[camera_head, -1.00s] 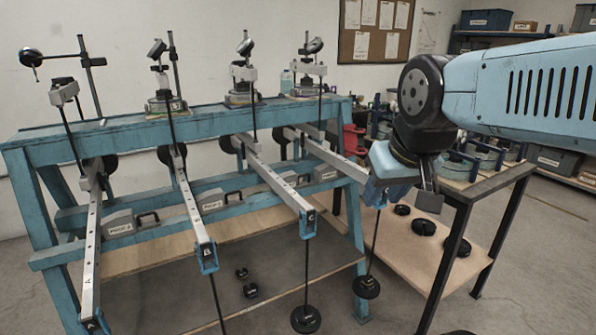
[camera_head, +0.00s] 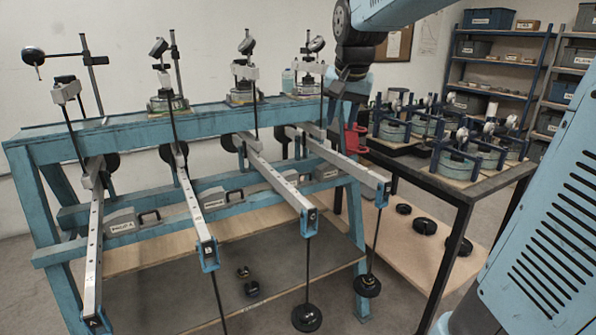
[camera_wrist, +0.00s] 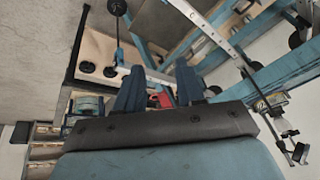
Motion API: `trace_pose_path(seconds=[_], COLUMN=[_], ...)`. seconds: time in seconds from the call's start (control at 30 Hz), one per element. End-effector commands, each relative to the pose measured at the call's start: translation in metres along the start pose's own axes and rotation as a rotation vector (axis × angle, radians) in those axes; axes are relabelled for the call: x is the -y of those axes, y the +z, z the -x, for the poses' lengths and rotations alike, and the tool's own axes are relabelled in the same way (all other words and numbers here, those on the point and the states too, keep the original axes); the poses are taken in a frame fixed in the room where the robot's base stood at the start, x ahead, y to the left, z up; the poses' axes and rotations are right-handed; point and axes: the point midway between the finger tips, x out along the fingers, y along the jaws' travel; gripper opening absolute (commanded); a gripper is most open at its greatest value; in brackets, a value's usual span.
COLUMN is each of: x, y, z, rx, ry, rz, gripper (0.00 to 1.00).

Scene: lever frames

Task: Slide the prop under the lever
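Four lever frames share a blue bench (camera_head: 60,140). Long metal levers run forward: lever A (camera_head: 95,245) at the left, lever B (camera_head: 192,208), lever C (camera_head: 275,182), and the rightmost lever (camera_head: 345,165). Grey prop boxes with black handles sit on the blue rail: prop A (camera_head: 122,222), another (camera_head: 212,201), and one at the right (camera_head: 325,172). Each stands beside a lever. My gripper (camera_head: 345,88) hangs over the bench's right end, apart from the props. In the wrist view its two blue fingers (camera_wrist: 158,85) are spread with nothing held between them.
A dark table (camera_head: 460,190) with several teal devices stands at the right. Black weights hang from the lever ends, such as one under lever C (camera_head: 306,317). Upright rods and gauges rise along the bench top. Shelves (camera_head: 500,50) stand behind.

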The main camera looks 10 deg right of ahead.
Motion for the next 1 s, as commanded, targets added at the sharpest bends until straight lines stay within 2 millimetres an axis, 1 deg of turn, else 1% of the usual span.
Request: trace_pose_path(seconds=[0.03, 0.1, 0.27, 0.4, 0.47, 0.57, 0.7, 0.77, 0.9, 1.0], x=[0.008, 0.018, 0.039, 0.056, 0.063, 0.073, 0.086, 0.09, 0.1, 0.105], y=[-0.017, -0.037, -0.082, -0.118, -0.133, -0.157, -0.188, -0.2, -0.225, -0.24], z=[-0.009, -0.019, -0.047, -0.076, -0.091, -0.116, -0.156, -0.174, -0.219, -0.251], rx=[0.011, 0.022, 0.047, 0.068, 0.078, 0.094, 0.116, 0.125, 0.147, 0.162], ry=[0.004, 0.008, 0.018, 0.027, 0.031, 0.038, 0.05, 0.054, 0.067, 0.076], rz=[-0.03, -0.074, -0.178, -0.27, -0.31, -0.378, -0.473, -0.515, -0.612, -0.679], gripper=[0.38, 0.38, 0.38, 0.38, 0.38, 0.38, 0.38, 0.38, 0.38, 0.38])
